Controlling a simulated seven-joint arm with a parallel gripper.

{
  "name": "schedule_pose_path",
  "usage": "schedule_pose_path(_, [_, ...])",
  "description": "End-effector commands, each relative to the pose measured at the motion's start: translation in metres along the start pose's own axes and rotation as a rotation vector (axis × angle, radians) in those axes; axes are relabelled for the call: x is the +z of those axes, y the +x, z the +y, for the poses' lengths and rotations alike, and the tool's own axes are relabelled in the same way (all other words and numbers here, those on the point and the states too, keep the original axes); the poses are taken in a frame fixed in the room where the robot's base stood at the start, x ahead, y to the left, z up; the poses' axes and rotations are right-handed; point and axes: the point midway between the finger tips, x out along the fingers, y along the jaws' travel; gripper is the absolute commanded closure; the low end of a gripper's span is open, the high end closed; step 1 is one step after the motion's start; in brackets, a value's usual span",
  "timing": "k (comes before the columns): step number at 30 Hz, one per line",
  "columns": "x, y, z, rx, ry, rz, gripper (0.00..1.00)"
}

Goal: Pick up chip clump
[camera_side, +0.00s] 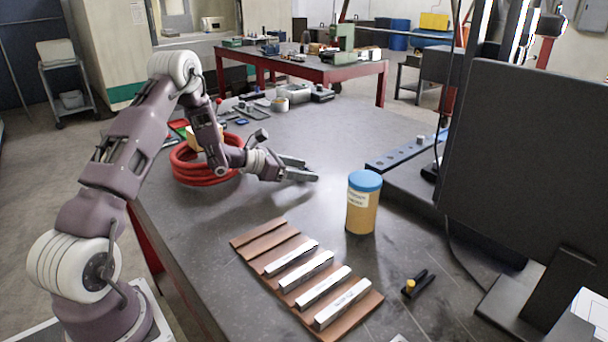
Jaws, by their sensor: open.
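My gripper (308,169) is open above the middle of the dark work table (212,242), with its fingers pointing right. Nothing shows between the fingers. I cannot make out a chip clump in this view. Small dark and grey items behind the gripper are too small to identify. The gripper is left of a yellow jar with a blue lid (363,203) and apart from it.
A brown slatted rack (265,241) with several pale bars lies at the front. A coiled red hose (199,170) lies beside my arm. A black clamp-like tool (418,284) lies right of the rack. A dark monitor-like panel (530,165) stands at right.

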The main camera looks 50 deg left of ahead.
Motion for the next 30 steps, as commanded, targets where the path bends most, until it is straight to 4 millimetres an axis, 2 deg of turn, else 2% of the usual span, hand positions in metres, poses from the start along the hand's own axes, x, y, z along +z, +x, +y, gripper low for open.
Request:
schedule_pose_path(3, [0.0, 0.008, 0.0, 0.0, 0.0, 0.001, 0.34])
schedule_pose_path(8, [0.0, 0.008, 0.0, 0.0, 0.0, 0.001, 0.34])
schedule_pose_path(18, [0.0, 0.007, 0.0, 0.0, 0.0, 0.001, 0.98])
schedule_pose_path(25, [0.003, 0.006, 0.0, 0.0, 0.001, -0.001, 0.98])
schedule_pose_path(28, [0.02, -0.001, 0.001, 0.002, 0.003, -0.003, 0.98])
schedule_pose_path(30, [0.038, -0.008, 0.001, 0.002, 0.005, -0.004, 0.98])
